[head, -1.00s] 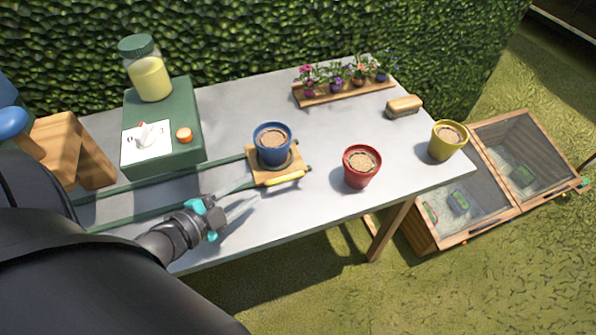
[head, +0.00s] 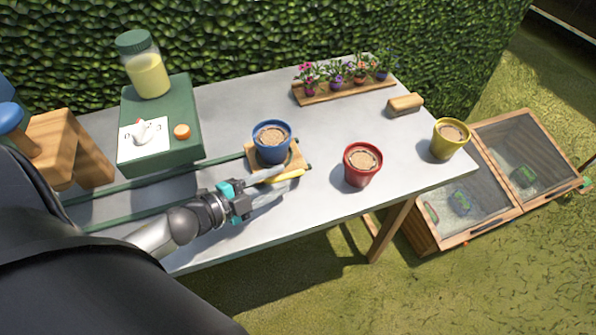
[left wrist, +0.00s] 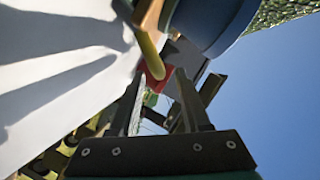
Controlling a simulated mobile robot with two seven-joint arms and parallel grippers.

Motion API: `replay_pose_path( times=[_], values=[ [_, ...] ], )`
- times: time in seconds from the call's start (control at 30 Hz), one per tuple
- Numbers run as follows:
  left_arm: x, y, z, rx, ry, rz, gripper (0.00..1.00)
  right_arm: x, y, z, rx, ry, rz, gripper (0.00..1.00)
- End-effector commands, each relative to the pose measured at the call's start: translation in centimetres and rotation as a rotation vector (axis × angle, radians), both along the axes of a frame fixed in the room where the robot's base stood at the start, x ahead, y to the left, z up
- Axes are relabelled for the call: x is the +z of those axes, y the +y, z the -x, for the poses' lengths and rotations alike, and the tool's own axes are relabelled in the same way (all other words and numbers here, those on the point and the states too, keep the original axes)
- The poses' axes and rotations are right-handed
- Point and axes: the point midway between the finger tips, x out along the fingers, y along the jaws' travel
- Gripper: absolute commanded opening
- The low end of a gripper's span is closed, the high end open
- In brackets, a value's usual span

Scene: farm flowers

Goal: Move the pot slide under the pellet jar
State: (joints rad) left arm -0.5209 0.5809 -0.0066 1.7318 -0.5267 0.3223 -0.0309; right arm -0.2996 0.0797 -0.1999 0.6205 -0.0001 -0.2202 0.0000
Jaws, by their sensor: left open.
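The pot slide (head: 297,158) is a small wooden platform with a yellow handle bar (head: 288,176) along its front, on two green rails (head: 150,183). A blue pot (head: 271,145) of brown soil stands upright on it. The pellet jar (head: 147,68), clear with yellow contents and a green lid, stands on a green box (head: 165,150) at the left. My left gripper (head: 268,181) is open and empty at the handle's left end. In the left wrist view the handle (left wrist: 150,50) lies just beyond the open fingers (left wrist: 158,80). My right gripper is not in view.
The green box carries a dial and an orange button (head: 182,131). A red pot (head: 361,166) stands right of the slide, a yellow pot (head: 449,139) farther right. A flower tray (head: 345,96) and a wooden brush-like block (head: 404,105) are behind. A wooden stool-like piece (head: 65,140) stands left.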

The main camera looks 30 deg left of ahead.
Motion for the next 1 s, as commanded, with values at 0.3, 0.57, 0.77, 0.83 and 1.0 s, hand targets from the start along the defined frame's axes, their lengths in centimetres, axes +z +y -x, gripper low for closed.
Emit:
replay_pose_path(
  times=[0.3,0.57,0.77,0.83,1.0],
  values=[
    [-1.0,-1.6,-4.1,0.0,-0.001,-0.001,0.47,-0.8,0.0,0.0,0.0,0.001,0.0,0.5],
    [-1.4,-2.3,-5.7,0.001,0.0,0.001,0.47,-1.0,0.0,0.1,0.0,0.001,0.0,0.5],
    [-1.4,-2.5,-5.9,0.001,0.001,0.001,0.47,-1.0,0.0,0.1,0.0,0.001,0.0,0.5],
    [-1.4,-2.4,-5.9,0.001,0.001,0.001,0.47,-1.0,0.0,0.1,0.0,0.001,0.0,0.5],
    [-1.4,-2.4,-5.9,0.001,0.001,0.001,0.37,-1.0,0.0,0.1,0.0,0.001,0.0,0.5]
  ],
)
